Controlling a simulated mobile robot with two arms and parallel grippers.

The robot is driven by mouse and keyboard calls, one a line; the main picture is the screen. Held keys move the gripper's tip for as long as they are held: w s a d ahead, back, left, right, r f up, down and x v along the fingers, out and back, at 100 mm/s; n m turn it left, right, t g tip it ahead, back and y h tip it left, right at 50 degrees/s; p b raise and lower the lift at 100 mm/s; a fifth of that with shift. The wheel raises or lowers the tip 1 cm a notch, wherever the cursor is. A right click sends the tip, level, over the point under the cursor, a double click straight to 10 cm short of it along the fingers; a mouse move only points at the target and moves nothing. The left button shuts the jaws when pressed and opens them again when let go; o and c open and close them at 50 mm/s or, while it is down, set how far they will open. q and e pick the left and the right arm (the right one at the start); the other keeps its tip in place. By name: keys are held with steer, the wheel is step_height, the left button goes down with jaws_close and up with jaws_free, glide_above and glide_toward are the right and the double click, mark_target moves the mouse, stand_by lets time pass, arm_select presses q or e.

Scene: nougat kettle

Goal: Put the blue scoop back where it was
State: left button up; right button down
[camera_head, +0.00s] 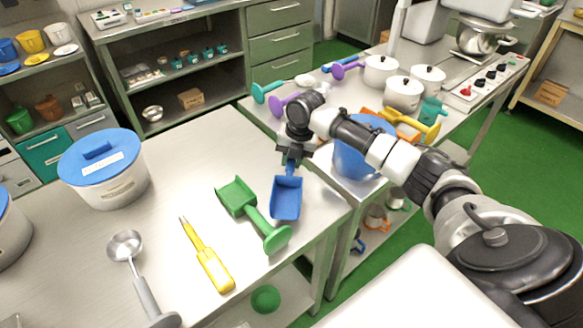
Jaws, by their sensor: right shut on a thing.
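The blue scoop (286,199) is at the right end of the near steel table (185,165), its pan toward me and its handle pointing up into my right gripper (292,157). My right gripper is shut on that handle. I cannot tell whether the pan touches the table top. A green scoop (252,214) lies just left of the blue scoop, on the table. My left gripper is not in view.
A yellow-handled spatula (208,256), a steel ladle (136,270) and a white tub with blue lid (104,170) are on the table. A blue bucket (355,152) stands right of my gripper. White pots (403,93) and a yellow scoop (424,128) lie beyond.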

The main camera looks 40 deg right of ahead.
mark_target(291, 167)
step_height(291, 167, down, 3)
steer(key=shift+f, duration=0.15)
steer(key=shift+f, duration=0.2)
steer(key=c, duration=0.9)
jaws_free()
steer(key=shift+r, duration=0.25)
steer(key=r, duration=0.4)
steer(key=s+d+r, duration=0.1)
steer(key=r, duration=0.6)
steer(key=shift+s+d+r+b, duration=0.35)
